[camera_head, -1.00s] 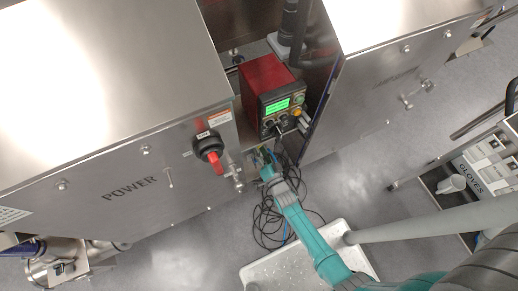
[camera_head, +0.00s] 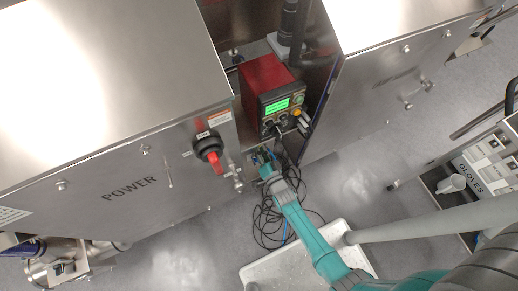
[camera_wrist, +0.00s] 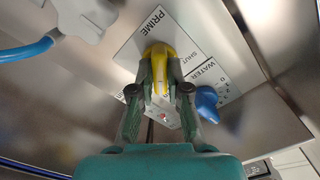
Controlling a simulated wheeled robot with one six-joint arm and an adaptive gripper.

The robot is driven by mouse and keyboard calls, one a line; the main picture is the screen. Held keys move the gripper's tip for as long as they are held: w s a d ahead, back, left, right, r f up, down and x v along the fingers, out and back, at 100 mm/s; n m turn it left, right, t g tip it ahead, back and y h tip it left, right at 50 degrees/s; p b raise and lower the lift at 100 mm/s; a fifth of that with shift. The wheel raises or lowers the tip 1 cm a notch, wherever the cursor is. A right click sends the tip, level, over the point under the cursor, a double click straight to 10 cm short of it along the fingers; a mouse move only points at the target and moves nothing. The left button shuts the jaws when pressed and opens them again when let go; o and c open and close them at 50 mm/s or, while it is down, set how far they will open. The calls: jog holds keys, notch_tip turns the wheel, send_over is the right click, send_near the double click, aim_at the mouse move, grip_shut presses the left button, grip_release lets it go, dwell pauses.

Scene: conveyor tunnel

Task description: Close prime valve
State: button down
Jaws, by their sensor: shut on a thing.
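The prime valve handle (camera_wrist: 158,56) is yellow and shows in the wrist view at the PRIME label, on a white label plate (camera_wrist: 135,48). My gripper (camera_wrist: 159,82) is shut on this yellow handle, one finger on each side of it. The fingers hide part of the handle and the plate below it. In the head view my gripper (camera_head: 262,160) is low in the gap between the steel cabinets, under the red control box; the yellow handle cannot be made out there.
A blue valve handle (camera_wrist: 207,103) marked WATER sits close to the right finger. A blue hose (camera_wrist: 28,50) is at the upper left. In the head view are a red control box (camera_head: 262,80), a red-and-black power switch (camera_head: 210,150) and loose black cables (camera_head: 265,222) on the floor.

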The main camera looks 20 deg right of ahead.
jog(key=shift+n, duration=8.7)
jog(key=c, duration=1.1)
grip_release()
jog(key=shift+c, duration=0.2)
